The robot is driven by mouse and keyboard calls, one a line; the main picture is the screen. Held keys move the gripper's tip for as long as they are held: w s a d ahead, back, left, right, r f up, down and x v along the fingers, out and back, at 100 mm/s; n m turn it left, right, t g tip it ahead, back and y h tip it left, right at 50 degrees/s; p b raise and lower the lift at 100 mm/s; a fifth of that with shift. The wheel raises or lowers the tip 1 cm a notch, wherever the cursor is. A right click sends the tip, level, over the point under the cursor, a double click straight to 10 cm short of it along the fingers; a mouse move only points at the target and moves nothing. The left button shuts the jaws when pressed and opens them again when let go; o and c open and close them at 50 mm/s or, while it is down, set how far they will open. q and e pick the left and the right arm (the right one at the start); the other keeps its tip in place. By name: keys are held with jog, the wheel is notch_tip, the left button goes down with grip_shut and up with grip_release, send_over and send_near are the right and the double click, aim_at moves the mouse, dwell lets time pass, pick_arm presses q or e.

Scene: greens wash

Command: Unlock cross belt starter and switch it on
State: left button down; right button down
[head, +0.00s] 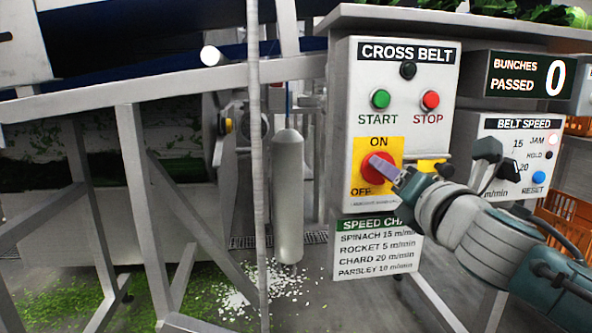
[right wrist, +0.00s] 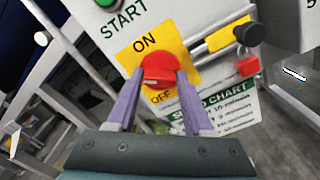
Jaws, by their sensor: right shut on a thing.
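The cross belt starter (head: 395,110) is a pale grey box with a green START button (head: 380,99), a red STOP button (head: 431,100) and a yellow ON/OFF plate (head: 392,146). A red rotary knob (head: 372,172) sits on that plate. My right gripper (right wrist: 157,78) is shut on the knob, one purple finger on each side in the right wrist view. The knob's exact pointing is hard to tell behind the fingers. Right of the plate, the right wrist view shows a yellow tag (right wrist: 221,37), a black ball (right wrist: 251,33) and a small red piece (right wrist: 248,67). My left gripper is out of view.
A speed chart (head: 377,246) hangs below the box. A belt speed panel (head: 520,125) and a bunches counter (head: 515,76) showing 0 stand to the right. A grey post (head: 257,200) and a hanging grey cylinder (head: 288,195) are to the left.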

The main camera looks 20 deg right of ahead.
jog(key=m, duration=1)
jog(key=shift+d+f, duration=0.1)
jog(key=shift+f, duration=0.05)
jog(key=shift+m, duration=0.5)
jog(key=shift+c, duration=1.5)
grip_release()
jog(key=shift+s, duration=0.1)
jog(key=p+v, duration=0.2)
jog(key=v, duration=0.8)
jog(key=shift+p, duration=0.35)
